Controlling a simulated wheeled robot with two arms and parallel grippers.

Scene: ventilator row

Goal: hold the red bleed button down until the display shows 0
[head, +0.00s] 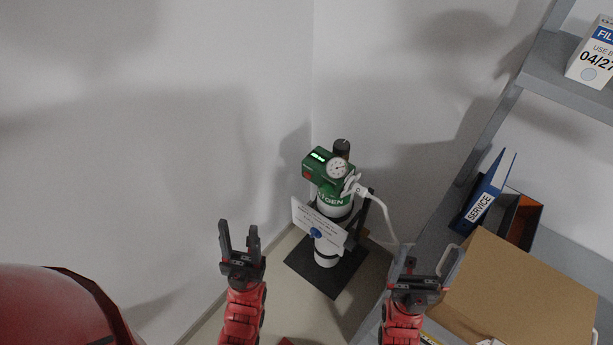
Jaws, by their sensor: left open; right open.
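An oxygen cylinder (333,206) with a green head unit (322,173) stands upright in the corner. The lit display (318,156) on the unit is too small to read. A small red patch (306,175), probably the bleed button, shows low on the unit's left side. A round gauge (337,168) faces me. My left gripper (239,235) is open and empty, left of and nearer than the cylinder. My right gripper (422,272) is open and empty, to the lower right. Neither touches the unit.
A white tube (383,209) runs from the unit down to the right. A sign (318,224) hangs on the cylinder above a dark base plate (332,281). A grey shelf (567,82), a blue binder (484,199) and a cardboard box (520,285) crowd the right. Walls close in behind.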

